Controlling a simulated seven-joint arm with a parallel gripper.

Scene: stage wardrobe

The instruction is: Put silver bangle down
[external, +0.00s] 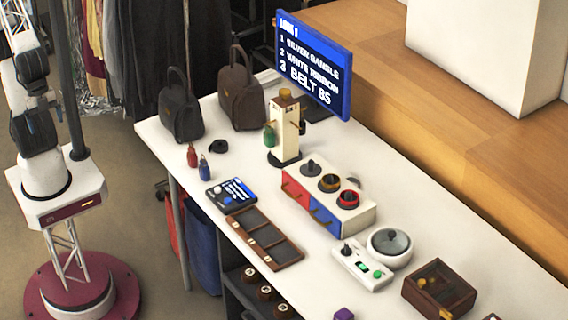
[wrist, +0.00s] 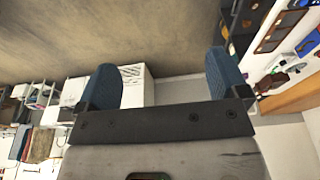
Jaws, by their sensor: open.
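My gripper (wrist: 163,82) shows in the wrist view with its two blue fingertips wide apart and nothing between them. I cannot make out a silver bangle in either view. A blue screen (external: 314,66) over the table lists silver bangle, white ribbon and belt 85 under Look 1. A dark tray with compartments (external: 293,254) lies at the table's front edge, and its compartments look empty.

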